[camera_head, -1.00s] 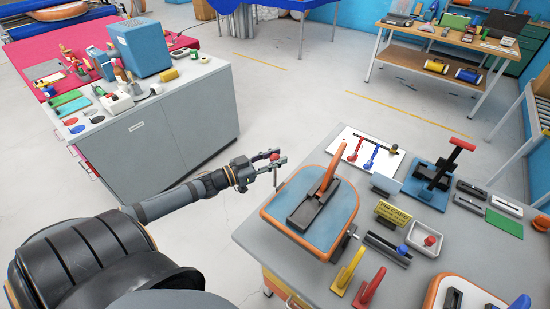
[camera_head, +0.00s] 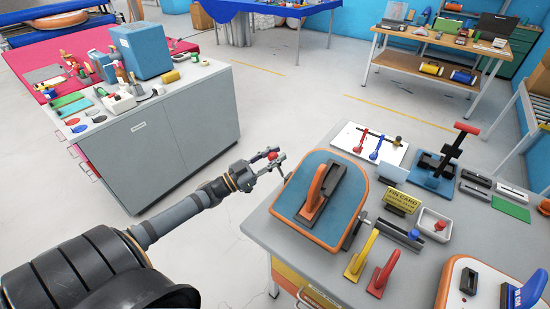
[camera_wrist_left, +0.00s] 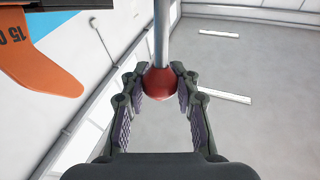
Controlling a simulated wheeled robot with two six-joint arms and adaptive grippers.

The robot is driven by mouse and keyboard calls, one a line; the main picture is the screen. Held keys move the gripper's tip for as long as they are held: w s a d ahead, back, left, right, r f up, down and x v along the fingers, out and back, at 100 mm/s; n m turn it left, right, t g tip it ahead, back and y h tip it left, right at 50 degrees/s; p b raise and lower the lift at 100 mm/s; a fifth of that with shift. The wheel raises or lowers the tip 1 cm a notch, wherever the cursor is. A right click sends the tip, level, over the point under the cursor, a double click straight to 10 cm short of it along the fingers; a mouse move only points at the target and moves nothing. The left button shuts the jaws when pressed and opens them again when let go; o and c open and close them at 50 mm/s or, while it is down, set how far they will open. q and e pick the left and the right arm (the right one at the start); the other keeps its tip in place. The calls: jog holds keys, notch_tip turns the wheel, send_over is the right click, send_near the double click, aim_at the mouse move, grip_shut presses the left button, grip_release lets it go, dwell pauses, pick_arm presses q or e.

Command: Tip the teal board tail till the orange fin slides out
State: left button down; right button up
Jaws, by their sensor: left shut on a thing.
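The teal board tail (camera_head: 291,208), orange-rimmed, sits tilted at the left end of the grey workbench. The orange fin (camera_head: 314,186) stands in a long black fin box (camera_head: 333,181) on its face; I cannot tell whether it has slid at all. In the left wrist view the fin (camera_wrist_left: 40,62) shows large at upper left, beside the board's edge. My left gripper (camera_head: 277,162) is just left of the board, shut on a red ball knob (camera_wrist_left: 160,82) at the end of a metal rod (camera_wrist_left: 161,35). The rod's far end is out of that view. My right gripper is not in view.
A yellow fin (camera_head: 362,257) and a red fin (camera_head: 383,276) stand at the bench's front edge. A grey cabinet (camera_head: 178,138) is at left; open floor lies between.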

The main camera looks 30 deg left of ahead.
pick_arm(q)
jog(key=shift+s+f, duration=0.1)
jog(key=shift+f, duration=0.4)
jog(key=c, duration=1.5)
grip_release()
jog(key=shift+a, duration=0.1)
jog(key=shift+o, duration=1.4)
jog(key=shift+s, duration=0.1)
jog(key=shift+o, duration=1)
jog(key=shift+s+a+r, duration=0.1)
jog(key=shift+s+r, duration=0.1)
jog(key=shift+r, duration=0.1)
jog(key=v, duration=0.7)
jog(key=shift+s, duration=0.2)
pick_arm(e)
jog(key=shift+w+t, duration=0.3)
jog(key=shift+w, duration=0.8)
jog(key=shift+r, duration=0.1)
